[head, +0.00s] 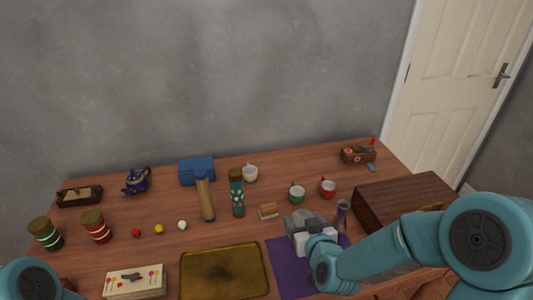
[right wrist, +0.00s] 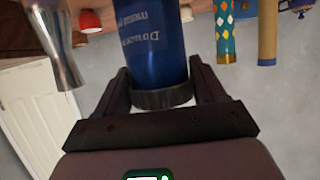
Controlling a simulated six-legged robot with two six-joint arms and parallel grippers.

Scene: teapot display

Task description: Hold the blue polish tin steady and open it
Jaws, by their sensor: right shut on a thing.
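The blue polish tin (right wrist: 152,45) stands between the two dark fingers of my right gripper (right wrist: 160,80) in the right wrist view. It has pale lettering and a dark grey band at its end nearest the palm. The fingers are shut on its sides. In the head view my right gripper (head: 302,225) is over the purple mat (head: 283,272) at the front right, and it hides the tin. I cannot tell whether the lid is loose. Only a teal part of my left arm shows at the lower left; its gripper is out of view.
A slim metallic vessel (head: 342,210) stands right beside my right gripper. A brown wooden box (head: 400,195) is farther right. A green cup (head: 296,194) and a red cup (head: 328,188) stand behind. A brassy tray (head: 225,274) lies to the left.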

